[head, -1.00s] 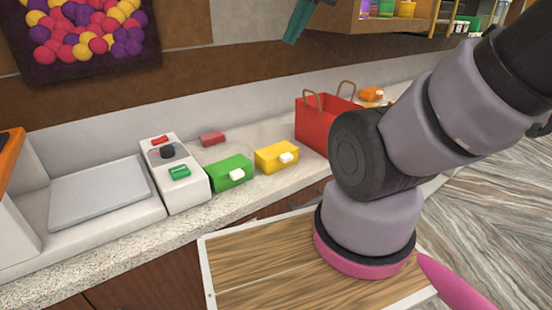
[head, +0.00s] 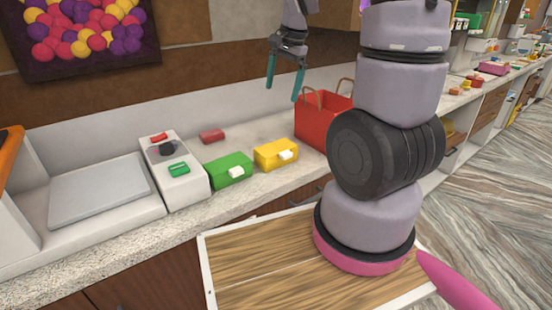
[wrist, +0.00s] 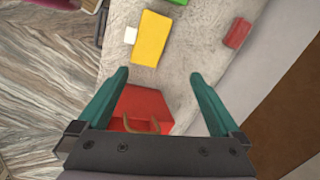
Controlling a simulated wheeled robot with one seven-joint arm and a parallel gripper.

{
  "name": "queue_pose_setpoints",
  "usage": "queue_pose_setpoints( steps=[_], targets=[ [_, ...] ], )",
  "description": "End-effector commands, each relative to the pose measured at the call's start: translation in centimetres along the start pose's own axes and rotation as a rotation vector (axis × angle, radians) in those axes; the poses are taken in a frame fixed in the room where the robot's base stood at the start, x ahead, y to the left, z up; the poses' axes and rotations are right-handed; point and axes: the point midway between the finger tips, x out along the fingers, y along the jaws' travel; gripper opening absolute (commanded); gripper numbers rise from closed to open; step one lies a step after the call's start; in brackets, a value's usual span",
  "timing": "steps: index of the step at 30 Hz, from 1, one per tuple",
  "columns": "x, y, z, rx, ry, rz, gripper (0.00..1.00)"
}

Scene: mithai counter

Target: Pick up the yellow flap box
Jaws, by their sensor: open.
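The yellow flap box (head: 274,154) sits on the stone counter, between a green flap box and a red bag, with a white flap on its front. In the wrist view the yellow flap box (wrist: 151,40) lies beyond my fingertips, near the top middle. My gripper (head: 283,92) has teal fingers spread apart and empty. It hangs in the air above the counter, above the yellow box and left of the red bag. In the wrist view my gripper (wrist: 158,78) points down, with the red bag partly under it.
The green flap box (head: 230,170) stands just left of the yellow one. The red bag (head: 322,122) with raised handles stands close on its right. A small red block (head: 212,136) lies behind. A white scale (head: 175,172) is further left.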

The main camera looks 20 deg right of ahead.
Motion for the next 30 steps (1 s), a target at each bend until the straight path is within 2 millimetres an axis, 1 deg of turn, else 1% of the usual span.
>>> queue_pose_setpoints(
  steps=[1,3,6,9,17,22,30],
  targets=[
    [2.3,0.0,-0.7,0.044,-0.006,0.044,1.00],
    [4.9,0.3,-1.6,0.108,-0.005,0.093,1.00],
    [8.1,0.8,-2.7,0.181,0.005,0.152,1.00],
    [10.2,1.3,-3.5,0.233,0.017,0.191,1.00],
    [13.3,2.1,-4.0,0.274,0.027,0.224,1.00],
    [15.9,2.7,-4.0,0.273,0.026,0.223,1.00],
    [18.2,3.1,-3.8,0.271,0.026,0.221,1.00]
  ],
)
